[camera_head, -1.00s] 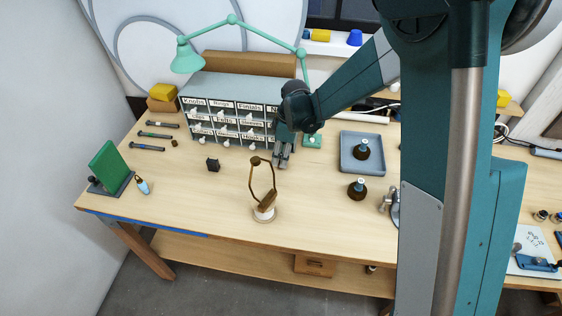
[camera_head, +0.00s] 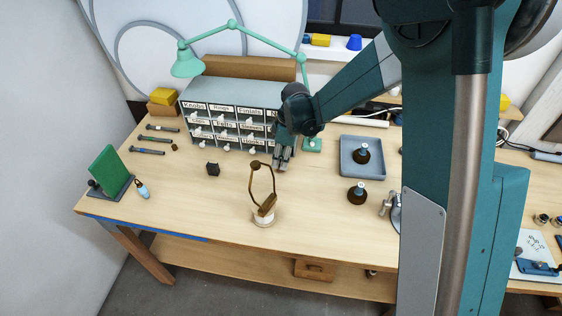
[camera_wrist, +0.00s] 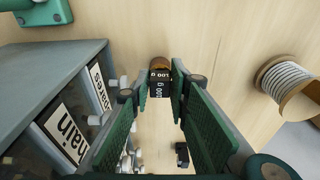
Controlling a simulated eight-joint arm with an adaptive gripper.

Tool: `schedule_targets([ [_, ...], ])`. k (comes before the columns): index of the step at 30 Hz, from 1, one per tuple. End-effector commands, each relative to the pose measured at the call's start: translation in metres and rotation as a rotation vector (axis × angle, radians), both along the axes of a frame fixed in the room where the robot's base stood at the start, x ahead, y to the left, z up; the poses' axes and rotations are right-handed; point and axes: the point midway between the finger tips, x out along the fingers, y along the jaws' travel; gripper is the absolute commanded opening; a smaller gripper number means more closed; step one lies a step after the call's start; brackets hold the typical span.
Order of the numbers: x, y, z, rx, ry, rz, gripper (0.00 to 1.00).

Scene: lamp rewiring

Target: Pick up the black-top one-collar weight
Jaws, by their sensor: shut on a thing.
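My gripper (camera_wrist: 160,88) is shut on a small black weight (camera_wrist: 160,88) with white "100 g" lettering and a brown end, held between the fingertips in the wrist view. I cannot make out its collar or the whole of its top. In the head view my gripper (camera_head: 282,163) is just in front of the right end of the drawer cabinet, low over the table. The weight cannot be told apart from the fingers there. I cannot tell whether it touches the table.
The labelled drawer cabinet (camera_head: 232,91) stands close to the left of my gripper. A brass loop (camera_head: 251,185) on a white-based spool (camera_head: 264,219) is in front. A black block (camera_head: 212,169) lies left. A grey tray (camera_head: 346,168) holds one dark bottle; another bottle (camera_head: 357,194) stands nearby.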

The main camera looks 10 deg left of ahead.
Motion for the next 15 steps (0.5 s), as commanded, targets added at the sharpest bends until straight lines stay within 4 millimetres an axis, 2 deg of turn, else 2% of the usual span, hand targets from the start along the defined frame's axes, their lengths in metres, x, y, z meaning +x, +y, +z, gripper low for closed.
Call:
schedule_targets([
  [8, -0.001, 0.0, 0.024, 0.0, 0.0, 0.0, 0.06],
  [15, -0.001, 0.0, 0.062, 0.0, 0.0, 0.0, 0.06],
])
